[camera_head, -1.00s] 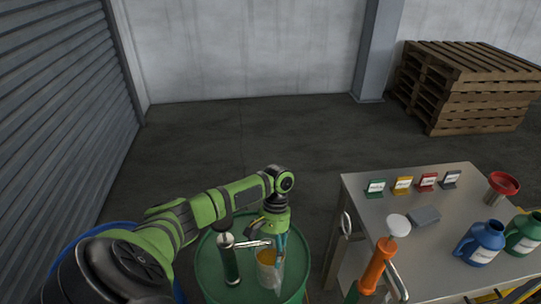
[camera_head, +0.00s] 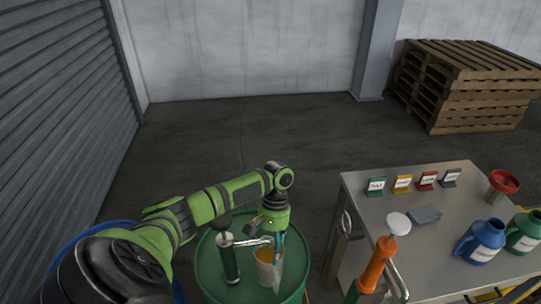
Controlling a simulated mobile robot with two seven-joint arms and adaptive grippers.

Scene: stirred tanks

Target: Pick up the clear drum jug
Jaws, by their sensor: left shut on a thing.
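The clear drum jug (camera_head: 265,272) has an orange-yellow tint inside. It is at the top of the green drum (camera_head: 212,281), beside the dark green hand pump (camera_head: 231,263). My left gripper (camera_head: 278,243) points down at the jug's right side and is shut on it. The fingers partly cover the jug, and I cannot tell whether its base touches the drum top. My right gripper is not in view.
A blue drum (camera_head: 69,251) stands behind my left arm. An orange pump (camera_head: 377,264) stands at front right. The metal table (camera_head: 366,209) holds a blue jug (camera_head: 483,240), a green jug (camera_head: 524,233), a red funnel (camera_head: 504,183) and small coloured signs. Pallets (camera_head: 468,88) are stacked behind.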

